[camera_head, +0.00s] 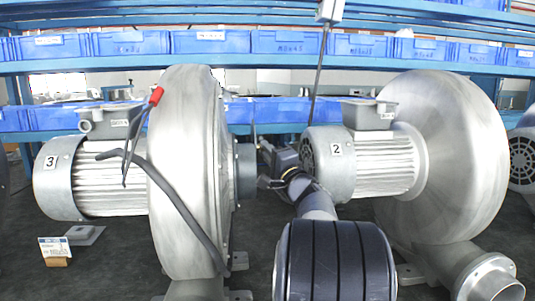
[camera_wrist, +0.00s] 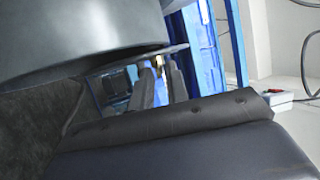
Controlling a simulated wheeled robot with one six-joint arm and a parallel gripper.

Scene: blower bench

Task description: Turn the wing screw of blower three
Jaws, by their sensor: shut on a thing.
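Blower three (camera_head: 185,170) stands at the left in the head view, with a "3" label on its motor end. Its short outlet flange (camera_head: 245,171) faces right, toward my gripper (camera_head: 263,182). In the wrist view my gripper (camera_wrist: 161,84) shows as two grey fingers close together below the rim of a large grey round part (camera_wrist: 90,40). A small brass-coloured bit, seemingly the wing screw (camera_wrist: 158,61), shows at the fingertips. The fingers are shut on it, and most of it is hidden. The wing screw cannot be made out in the head view.
Blower two (camera_head: 440,150) stands close on the right, its motor end beside my wrist. A dark hose and a red-tipped cable (camera_head: 156,97) hang on blower three. A blue rack with bins (camera_head: 130,43) runs behind. A small sign (camera_head: 54,248) stands at the front left.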

